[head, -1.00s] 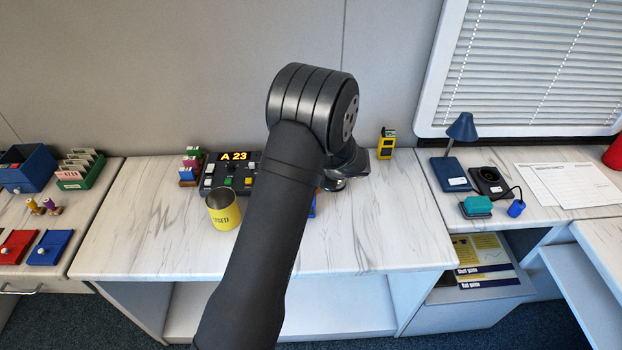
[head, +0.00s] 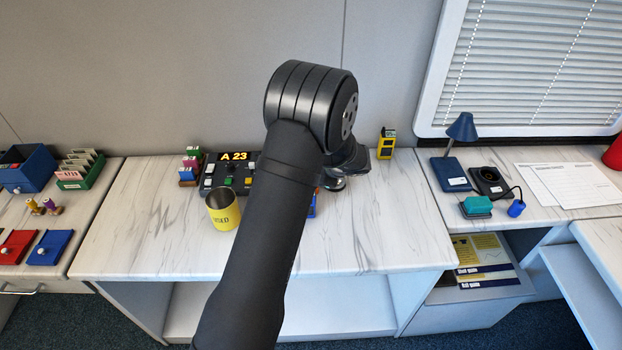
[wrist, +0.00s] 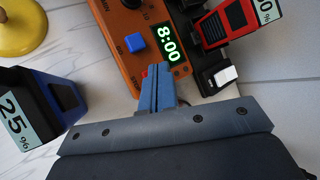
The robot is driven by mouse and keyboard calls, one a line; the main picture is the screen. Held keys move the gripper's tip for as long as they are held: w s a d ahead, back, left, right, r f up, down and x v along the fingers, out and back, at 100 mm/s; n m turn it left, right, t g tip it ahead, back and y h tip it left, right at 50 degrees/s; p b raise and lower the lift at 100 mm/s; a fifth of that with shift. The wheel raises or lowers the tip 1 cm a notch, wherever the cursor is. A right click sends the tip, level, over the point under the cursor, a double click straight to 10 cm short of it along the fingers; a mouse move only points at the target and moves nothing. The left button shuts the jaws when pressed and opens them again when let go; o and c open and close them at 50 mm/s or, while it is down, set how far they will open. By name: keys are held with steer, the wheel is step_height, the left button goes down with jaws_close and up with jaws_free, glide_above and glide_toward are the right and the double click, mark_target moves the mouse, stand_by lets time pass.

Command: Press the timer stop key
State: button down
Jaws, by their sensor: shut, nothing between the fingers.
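The timer (wrist: 137,57) is an orange box in the wrist view, with a green display (wrist: 167,45) reading 8:00. A square blue key (wrist: 135,43) sits left of the display. A small red part (wrist: 145,72), perhaps a key, shows just below it at my fingertips, mostly covered by them. My gripper (wrist: 157,70) is shut and empty, its blue-grey fingers reaching the timer's lower edge. I cannot tell whether they touch the red part. In the head view my arm hides the timer and the gripper.
In the wrist view, a blue-and-black unit marked 25% (wrist: 38,110) lies left, a red-and-black unit (wrist: 226,22) right, and a yellow round object (wrist: 20,28) upper left.

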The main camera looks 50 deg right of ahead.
steer(key=shift+r, duration=0.3)
steer(key=shift+r, duration=2.5)
step_height(320, 180, up, 4)
steer(key=shift+f, duration=0.1)
